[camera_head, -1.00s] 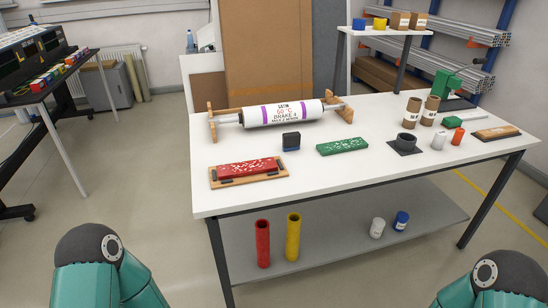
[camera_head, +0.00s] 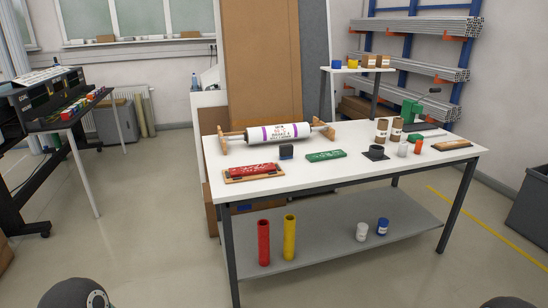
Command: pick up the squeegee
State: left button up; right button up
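A flat, long piece with a wooden body and a dark strip (camera_head: 451,145) lies near the right end of the white table (camera_head: 305,182). It looks like the squeegee, but it is too small to be certain. Nothing touches it. Neither gripper is in view. Only the tops of my two arms show at the bottom left and bottom right edges, well in front of the table.
A white roller (camera_head: 280,134) rests on wooden holders at the table's back left. Red (camera_head: 253,171) and green (camera_head: 325,156) blocks and cardboard tubes (camera_head: 382,130) stand on the table. A lower shelf (camera_head: 330,232) holds cylinders. Floor before the table is clear.

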aim_at(285, 152)
jog(key=u, duration=0.55)
jog(key=i, duration=1)
